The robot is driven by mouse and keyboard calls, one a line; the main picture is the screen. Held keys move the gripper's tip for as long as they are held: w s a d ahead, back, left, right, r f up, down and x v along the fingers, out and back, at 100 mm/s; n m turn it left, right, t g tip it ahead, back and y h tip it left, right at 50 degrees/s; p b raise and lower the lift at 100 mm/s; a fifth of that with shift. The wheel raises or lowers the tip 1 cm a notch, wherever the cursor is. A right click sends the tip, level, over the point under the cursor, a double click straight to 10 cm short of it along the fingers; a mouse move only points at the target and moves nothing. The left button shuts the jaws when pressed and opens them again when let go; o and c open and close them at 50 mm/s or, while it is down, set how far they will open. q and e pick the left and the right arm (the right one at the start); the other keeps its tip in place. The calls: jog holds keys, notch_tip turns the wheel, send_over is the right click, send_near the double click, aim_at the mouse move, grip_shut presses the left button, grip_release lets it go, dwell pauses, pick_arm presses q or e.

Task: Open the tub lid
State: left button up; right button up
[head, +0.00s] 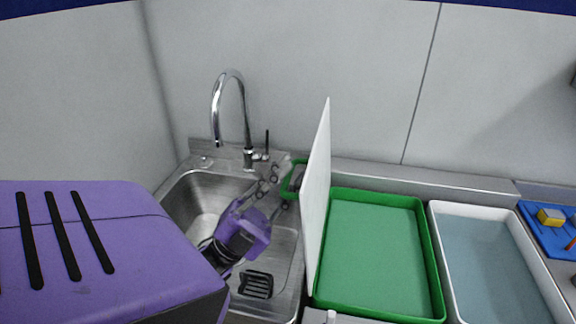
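The tub (430,262) is green with a raised rim, and its green inside is uncovered. Its white lid (316,195) stands nearly upright along the tub's left edge, seen almost edge-on. My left gripper (279,188) is over the sink area, to the left of the lid. Its fingers look spread, with nothing visible between them. The fingertips are close to the lid's left face; I cannot tell whether they touch it. My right gripper is not in view.
A small green container (287,184) is partly hidden behind the lid. A white-rimmed bin (437,222) and a blue tray (545,236) stand at right.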

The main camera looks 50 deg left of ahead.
pick_arm(q)
jog(key=shift+s+a+f, duration=0.1)
jog(key=shift+s+f, duration=0.1)
jog(key=shift+f, duration=0.1)
jog(key=s+a, duration=0.2)
jog(key=s, duration=0.4)
jog(key=s+a+f, duration=0.1)
jog(key=s+a, duration=0.2)
jog(key=s, duration=0.3)
jog(key=shift+s+f, duration=0.3)
jog(key=shift+s, duration=0.05)
jog(key=shift+f, duration=0.1)
